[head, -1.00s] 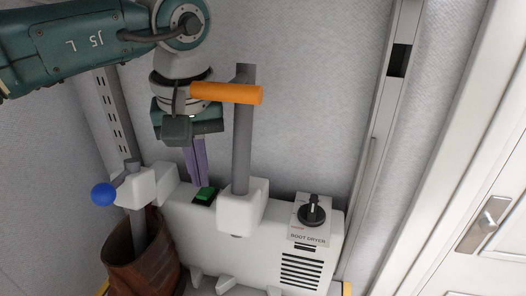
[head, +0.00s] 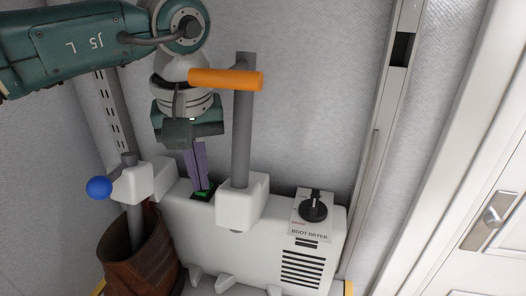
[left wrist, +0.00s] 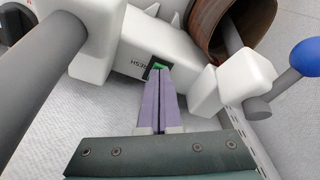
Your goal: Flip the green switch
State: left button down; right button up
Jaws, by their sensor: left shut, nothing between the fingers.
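The green switch (head: 203,193) sits in a dark frame on top of the white boot dryer (head: 185,228). In the head view it is mostly hidden by my fingertips. My left gripper (head: 202,188) points down with its purple fingers shut and empty, the tips at the switch. In the left wrist view the fingertips (left wrist: 160,72) reach the near edge of the green switch (left wrist: 159,66); I cannot tell whether they press it. My right gripper is not in view.
A grey post with an orange handle (head: 226,79) stands right beside my left gripper. A brown boot (head: 140,262) and a blue knob (head: 99,188) are at the left. A black dial (head: 313,207) is on the dryer's right. Walls stand close behind.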

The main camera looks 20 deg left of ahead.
pick_arm(q)
notch_tip(320, 180, up, 7)
jog(key=p, duration=0.4)
jog(key=shift+p, duration=0.35)
jog(key=shift+f, duration=0.15)
